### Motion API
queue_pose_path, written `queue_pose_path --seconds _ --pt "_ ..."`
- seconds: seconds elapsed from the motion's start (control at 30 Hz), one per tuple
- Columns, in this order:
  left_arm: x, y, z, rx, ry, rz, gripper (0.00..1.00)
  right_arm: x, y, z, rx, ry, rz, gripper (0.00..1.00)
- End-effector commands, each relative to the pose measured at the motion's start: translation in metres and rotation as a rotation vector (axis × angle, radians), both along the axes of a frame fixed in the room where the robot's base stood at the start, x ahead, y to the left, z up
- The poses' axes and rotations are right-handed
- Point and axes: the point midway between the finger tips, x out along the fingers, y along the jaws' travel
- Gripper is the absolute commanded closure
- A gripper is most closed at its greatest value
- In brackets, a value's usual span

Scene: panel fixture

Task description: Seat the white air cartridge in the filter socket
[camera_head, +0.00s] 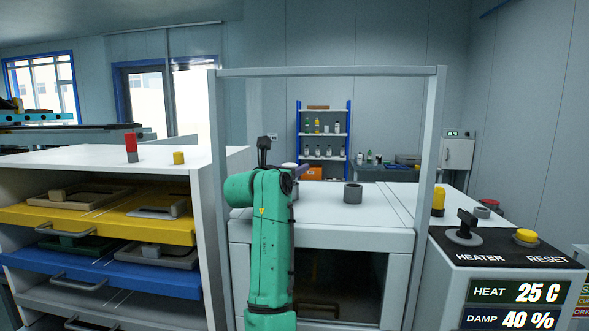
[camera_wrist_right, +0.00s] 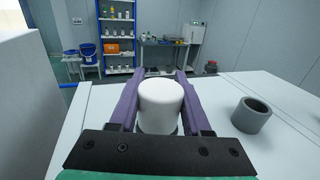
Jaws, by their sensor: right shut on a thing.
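The white air cartridge (camera_wrist_right: 160,104) is an upright white cylinder between the purple fingers of my right gripper (camera_wrist_right: 157,92), which is shut on it. A dark edge shows under the cartridge; I cannot tell whether it is part of it. In the head view my green right arm hides most of the gripper (camera_head: 301,170), and only a bit of the cartridge (camera_head: 289,165) shows. An open grey ring, which looks like the filter socket (camera_head: 352,192), stands on the white bench top. In the wrist view this ring (camera_wrist_right: 251,115) is right of the cartridge, apart from it. My left gripper is out of view.
A white frame (camera_head: 330,71) with two posts spans the bench. A drawer cabinet (camera_head: 75,156) with yellow and blue trays stands at left. A heater control panel (camera_head: 505,250) is at right, with a yellow cylinder (camera_head: 438,202) beside it. The bench top around the ring is clear.

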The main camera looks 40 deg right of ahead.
Motion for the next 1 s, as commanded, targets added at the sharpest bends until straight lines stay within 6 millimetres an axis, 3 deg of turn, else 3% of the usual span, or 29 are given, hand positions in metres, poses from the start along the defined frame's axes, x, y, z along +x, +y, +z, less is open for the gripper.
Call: queue_pose_path --seconds 0.3,0.33,0.4,0.77,0.87,1.0 --pt "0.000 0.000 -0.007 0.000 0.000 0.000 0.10 0.000 0.000 -0.008 0.001 0.000 0.000 1.00" --pt "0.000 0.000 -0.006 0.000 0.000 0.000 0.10 0.000 0.000 -0.008 0.001 0.000 0.000 0.44" --pt "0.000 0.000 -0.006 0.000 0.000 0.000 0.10 0.000 0.000 -0.007 0.001 0.000 0.000 0.18" --pt "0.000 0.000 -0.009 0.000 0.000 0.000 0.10 -0.001 0.004 -0.009 0.001 0.000 0.001 0.17" --pt "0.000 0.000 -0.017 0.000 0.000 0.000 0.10 -0.005 0.018 -0.011 0.001 -0.002 0.002 0.17" --pt "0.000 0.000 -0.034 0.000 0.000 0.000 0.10 -0.018 0.053 -0.014 0.001 -0.003 0.004 0.17"
